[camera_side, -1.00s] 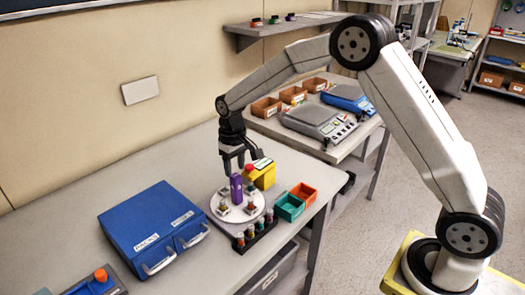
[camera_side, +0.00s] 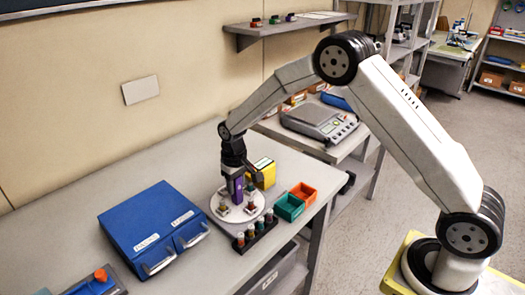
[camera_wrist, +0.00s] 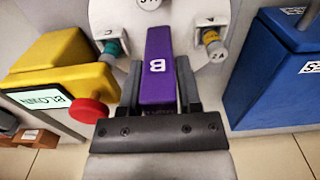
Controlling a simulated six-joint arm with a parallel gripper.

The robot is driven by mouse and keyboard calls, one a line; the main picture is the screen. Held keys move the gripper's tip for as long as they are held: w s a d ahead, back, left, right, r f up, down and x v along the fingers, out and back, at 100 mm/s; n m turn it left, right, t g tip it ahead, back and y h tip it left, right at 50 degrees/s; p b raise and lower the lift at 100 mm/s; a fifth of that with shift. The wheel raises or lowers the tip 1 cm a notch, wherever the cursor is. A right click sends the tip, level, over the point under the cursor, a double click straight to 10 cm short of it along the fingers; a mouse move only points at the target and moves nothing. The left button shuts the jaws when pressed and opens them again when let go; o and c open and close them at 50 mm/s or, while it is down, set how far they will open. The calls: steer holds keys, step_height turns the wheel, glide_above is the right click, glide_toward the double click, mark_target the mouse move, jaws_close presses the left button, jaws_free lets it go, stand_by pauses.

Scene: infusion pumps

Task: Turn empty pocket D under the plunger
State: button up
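A round pale turntable (camera_side: 252,212) stands on the bench, with small pockets around its rim; its edge fills the top of the wrist view (camera_wrist: 112,12). A tall purple post (camera_side: 238,187) rises from it, lettered B in the wrist view (camera_wrist: 158,85). My gripper (camera_wrist: 158,88) is low over the turntable, with one finger on each side of the post. A teal-topped vial (camera_wrist: 113,47) and a yellow-banded vial (camera_wrist: 212,42) stand in pockets. Pocket D and the plunger cannot be made out clearly.
A yellow box with a red knob (camera_wrist: 70,62) stands close beside the turntable. A blue case (camera_side: 150,235) is on the left. A dark rack of vials (camera_side: 255,233), a teal bin (camera_side: 289,207) and an orange bin (camera_side: 304,192) stand at the bench's front right.

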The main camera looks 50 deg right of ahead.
jaws_close()
stand_by(1.2)
